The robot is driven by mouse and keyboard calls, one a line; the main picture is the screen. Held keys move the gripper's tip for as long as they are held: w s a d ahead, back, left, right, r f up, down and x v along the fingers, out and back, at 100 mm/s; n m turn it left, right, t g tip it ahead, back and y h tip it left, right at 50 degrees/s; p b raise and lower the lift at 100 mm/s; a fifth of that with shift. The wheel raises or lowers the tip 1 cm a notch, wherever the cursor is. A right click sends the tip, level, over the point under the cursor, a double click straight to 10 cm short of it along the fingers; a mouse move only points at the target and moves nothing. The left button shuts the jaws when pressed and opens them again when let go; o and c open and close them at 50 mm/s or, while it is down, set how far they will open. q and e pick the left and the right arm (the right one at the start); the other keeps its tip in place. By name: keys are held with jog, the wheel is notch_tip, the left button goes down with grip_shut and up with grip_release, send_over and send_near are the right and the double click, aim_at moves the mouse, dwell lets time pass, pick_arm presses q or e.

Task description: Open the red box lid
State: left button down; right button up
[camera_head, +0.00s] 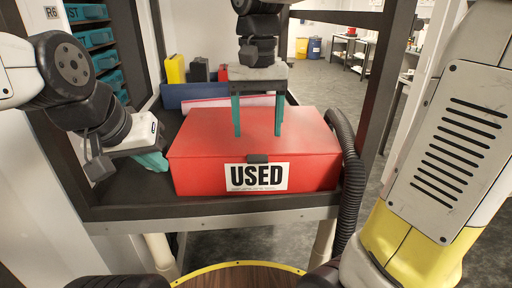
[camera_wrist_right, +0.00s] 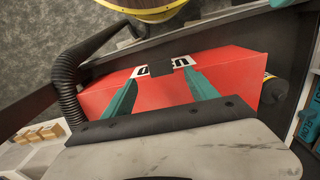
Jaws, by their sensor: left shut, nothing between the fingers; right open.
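The red box (camera_head: 210,130) stands on the dark bench with its lid down. Its front carries a white "USED" label (camera_head: 257,177) and a small dark latch (camera_head: 257,158). My right gripper (camera_head: 258,133) is open above the lid, its two teal fingers pointing down, with nothing between them. In the right wrist view the red box (camera_wrist_right: 150,95) appears beyond the spread fingers (camera_wrist_right: 160,82), with the dark latch (camera_wrist_right: 161,69) between their tips. I cannot tell whether the fingertips touch the lid. My left gripper (camera_head: 153,160) is shut and empty, left of the box.
A black ribbed hose (camera_head: 347,165) runs down beside the box's right side. A blue bin (camera_head: 195,95) and a yellow folder (camera_head: 175,69) are behind it. Teal drawers (camera_head: 95,38) stand at the left. Dark frame posts border the bench on both sides.

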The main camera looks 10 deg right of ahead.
aim_at(257, 159)
notch_tip(257, 159, down, 7)
jog(key=shift+r, duration=0.2)
grip_shut()
dwell(0.3)
